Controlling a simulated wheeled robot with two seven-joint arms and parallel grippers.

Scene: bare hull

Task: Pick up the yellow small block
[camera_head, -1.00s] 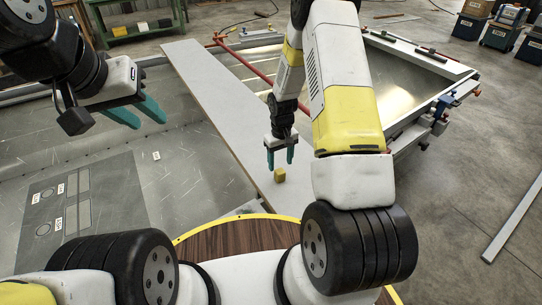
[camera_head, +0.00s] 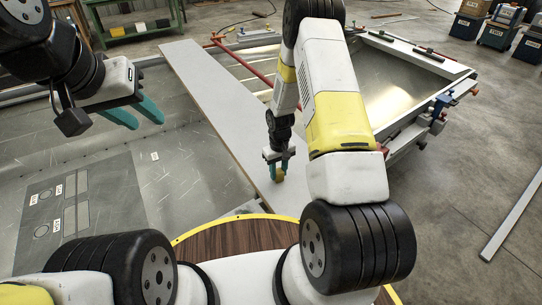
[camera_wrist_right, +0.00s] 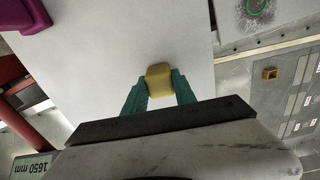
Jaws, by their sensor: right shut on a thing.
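The small yellow block (camera_head: 279,176) is on the long pale grey plank, between the teal fingers of my right gripper (camera_head: 279,172). In the right wrist view the yellow block (camera_wrist_right: 159,80) sits between both fingertips of the right gripper (camera_wrist_right: 160,92), which is shut on it. The fingers hide part of its sides. Whether it touches the plank I cannot tell. My left gripper (camera_head: 138,113) is open and empty, at the upper left above the metal hull floor, well apart from the block.
The plank (camera_head: 215,100) runs diagonally across the metal hull. A red bar (camera_head: 243,62) lies behind it. A wood-topped round surface with a yellow rim (camera_head: 235,237) is at the front. A small orange-brown block (camera_wrist_right: 270,73) shows in the right wrist view.

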